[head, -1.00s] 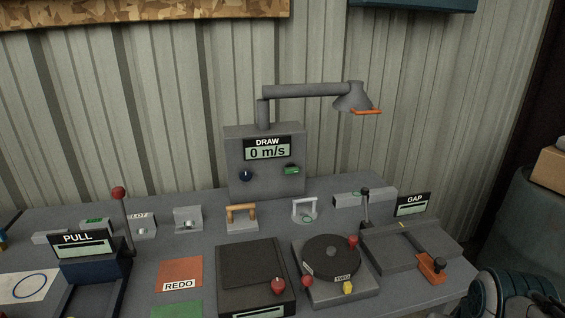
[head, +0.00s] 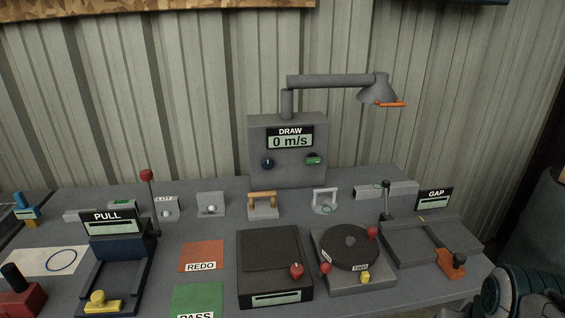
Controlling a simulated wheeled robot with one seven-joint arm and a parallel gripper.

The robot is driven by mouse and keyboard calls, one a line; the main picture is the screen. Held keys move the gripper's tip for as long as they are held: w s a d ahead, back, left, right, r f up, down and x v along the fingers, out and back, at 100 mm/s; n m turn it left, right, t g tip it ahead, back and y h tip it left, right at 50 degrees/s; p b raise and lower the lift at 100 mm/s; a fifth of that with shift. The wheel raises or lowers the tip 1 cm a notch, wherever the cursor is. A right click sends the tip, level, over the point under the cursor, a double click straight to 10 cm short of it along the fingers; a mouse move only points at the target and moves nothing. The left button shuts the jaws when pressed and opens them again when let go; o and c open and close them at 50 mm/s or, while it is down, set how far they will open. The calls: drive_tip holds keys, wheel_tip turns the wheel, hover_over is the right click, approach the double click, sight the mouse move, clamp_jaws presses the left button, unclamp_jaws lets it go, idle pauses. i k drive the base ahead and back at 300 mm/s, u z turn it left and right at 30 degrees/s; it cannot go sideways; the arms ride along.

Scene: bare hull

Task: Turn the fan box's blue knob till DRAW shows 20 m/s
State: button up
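The fan box (head: 287,176) is a grey upright box at the back of the bench, against the corrugated wall. Its DRAW display (head: 290,141) reads 0 m/s. The blue knob (head: 267,164) is on the left of its front face, below the display. A green switch (head: 314,160) is on the right of the same face. A grey duct arm (head: 330,82) rises from the box top and reaches right to a hood with an orange handle (head: 390,104). My gripper is not clearly in view; a dark and teal part at the bottom right may be my arm.
The bench holds a PULL device (head: 113,222), a red REDO mat (head: 201,255), a green PASS mat (head: 197,300), a dark box with a red knob (head: 275,243), a turntable (head: 347,248) and a GAP device (head: 432,240). Small stands, including one with a wooden handle (head: 262,204), line the front of the fan box.

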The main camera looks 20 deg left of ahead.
sight(267, 164)
drive_tip(key=u, duration=0.5)
drive_tip(key=k, duration=1.2)
drive_tip(key=u, duration=1.2)
drive_tip(key=i, duration=1.4)
drive_tip(key=z, duration=0.95)
drive_tip(key=i, duration=0.6)
drive_tip(key=z, duration=0.5)
